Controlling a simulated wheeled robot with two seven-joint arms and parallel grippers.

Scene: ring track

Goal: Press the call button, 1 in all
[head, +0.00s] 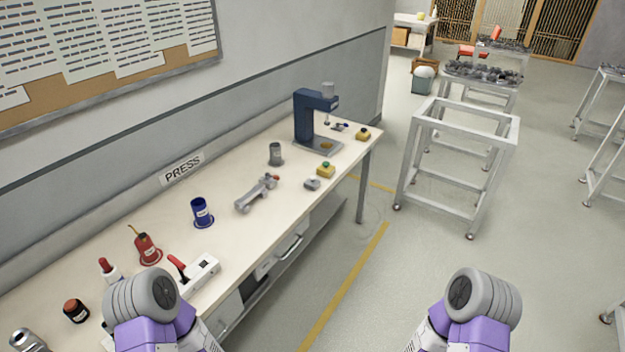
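A yellow box with a green button on top (326,170) sits near the front edge of the workbench (150,226), toward its far half. A second yellow box with a dark top (363,134) sits at the bench's far right corner. I cannot tell from labels which is the call button. Parts of both my arms, grey and purple, show at the bottom of the view. The grippers themselves are not in view.
A blue press (308,117) stands behind the green-button box. A small grey object (312,183), a grey clamp-like tool (257,194), a blue cup (202,212), a red oil can (147,248) and a white switch box (198,273) lie along the bench.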

